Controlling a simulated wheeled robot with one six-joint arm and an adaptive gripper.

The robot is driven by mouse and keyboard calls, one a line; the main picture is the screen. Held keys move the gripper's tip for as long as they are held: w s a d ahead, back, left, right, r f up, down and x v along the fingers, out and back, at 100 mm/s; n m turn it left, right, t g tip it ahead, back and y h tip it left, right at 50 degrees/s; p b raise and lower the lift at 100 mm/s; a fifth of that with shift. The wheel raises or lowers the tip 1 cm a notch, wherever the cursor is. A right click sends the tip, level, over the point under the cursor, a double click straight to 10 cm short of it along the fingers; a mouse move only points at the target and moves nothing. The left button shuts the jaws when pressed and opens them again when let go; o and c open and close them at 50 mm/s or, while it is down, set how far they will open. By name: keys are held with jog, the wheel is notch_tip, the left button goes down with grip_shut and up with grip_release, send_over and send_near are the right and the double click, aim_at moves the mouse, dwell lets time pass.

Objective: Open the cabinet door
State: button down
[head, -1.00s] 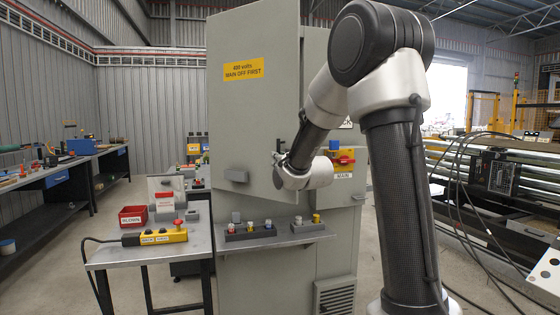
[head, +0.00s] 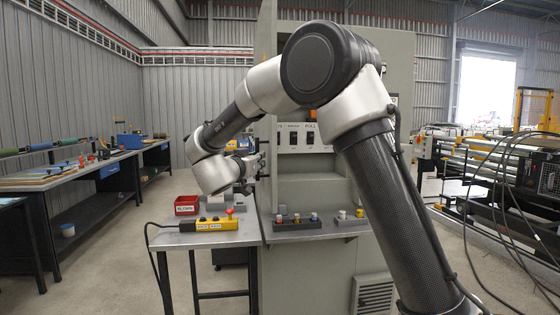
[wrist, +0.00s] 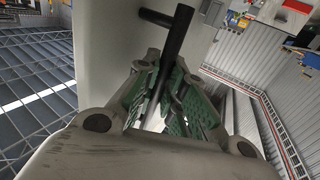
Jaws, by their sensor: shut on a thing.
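The grey cabinet (head: 400,110) stands in the middle of the head view. Its door (head: 266,60) is swung out and appears almost edge-on, left of the opening. Inside, a pale panel with black switches (head: 311,137) shows, partly behind my arm. My gripper (head: 257,168) is at the door's left side, small and partly hidden by my wrist. In the wrist view, the green-padded fingers of my gripper (wrist: 165,107) are shut around the black bar handle (wrist: 175,45), which stands off the pale door face (wrist: 115,45).
A grey bench (head: 195,238) with a red bin (head: 187,204) and a yellow button box (head: 217,224) stands left of the cabinet. A shelf (head: 318,232) with several knobs juts from the cabinet front. Open floor lies at the left, before the long workbench (head: 80,175).

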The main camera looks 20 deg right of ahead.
jog(key=shift+w+a+r+m+g+h, duration=0.1)
jog(key=shift+w+a+m+g+h, duration=0.2)
jog(key=shift+a, duration=0.5)
jog(key=shift+w+a+r+m+g+h, duration=0.1)
jog(key=shift+w+a+m+g+h, duration=0.2)
jog(key=shift+a, duration=0.5)
jog(key=shift+w+a+m+g+h, duration=0.2)
jog(key=shift+w+a+h, duration=0.2)
jog(key=shift+a, duration=0.4)
jog(key=c, duration=1.5)
grip_release()
jog(key=shift+f, duration=0.1)
jog(key=v, duration=1.2)
jog(key=shift+d, duration=0.1)
